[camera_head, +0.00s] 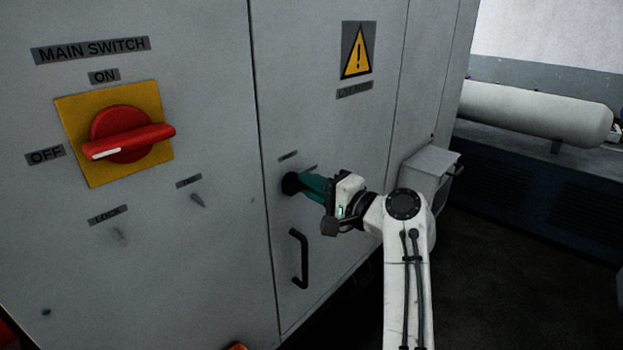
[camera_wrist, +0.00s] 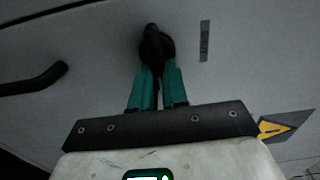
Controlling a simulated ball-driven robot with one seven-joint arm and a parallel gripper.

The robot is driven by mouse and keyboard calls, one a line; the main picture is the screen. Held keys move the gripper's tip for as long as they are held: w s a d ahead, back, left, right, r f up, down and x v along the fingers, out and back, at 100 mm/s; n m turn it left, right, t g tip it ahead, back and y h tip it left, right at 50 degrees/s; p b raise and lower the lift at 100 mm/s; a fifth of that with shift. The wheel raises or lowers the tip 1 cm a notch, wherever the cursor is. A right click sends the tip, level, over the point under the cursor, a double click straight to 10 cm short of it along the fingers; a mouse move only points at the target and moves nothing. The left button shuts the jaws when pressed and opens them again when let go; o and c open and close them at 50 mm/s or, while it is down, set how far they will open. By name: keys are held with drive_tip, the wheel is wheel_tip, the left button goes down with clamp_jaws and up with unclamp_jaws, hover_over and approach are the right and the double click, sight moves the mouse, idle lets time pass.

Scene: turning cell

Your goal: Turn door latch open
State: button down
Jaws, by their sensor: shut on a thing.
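The door latch (camera_wrist: 152,42) is a small black knob with a narrow grip on the grey cabinet door. In the head view the latch (camera_head: 291,183) sits near the door's left edge, above the black handle. My gripper (camera_wrist: 157,78) has green fingers, one on each side of the latch's grip, and is shut on it. In the head view my gripper (camera_head: 305,185) reaches the latch from the right. The fingers hide part of the latch in both views.
A black door handle (camera_head: 299,258) is below the latch. A red main switch (camera_head: 128,134) on a yellow plate is on the left panel. A grey box (camera_head: 427,172) juts out at the right. A warning sign (camera_head: 357,50) is above.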

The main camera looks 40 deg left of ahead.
drive_tip(key=shift+m, duration=0.3)
drive_tip(key=c, duration=1.1)
unclamp_jaws()
drive_tip(key=shift+a, duration=0.15)
drive_tip(key=shift+c, duration=0.2)
drive_tip(key=shift+f, duration=0.1)
drive_tip(key=d+b, duration=0.2)
drive_tip(key=d, duration=0.8)
drive_tip(key=shift+s+d, duration=0.4)
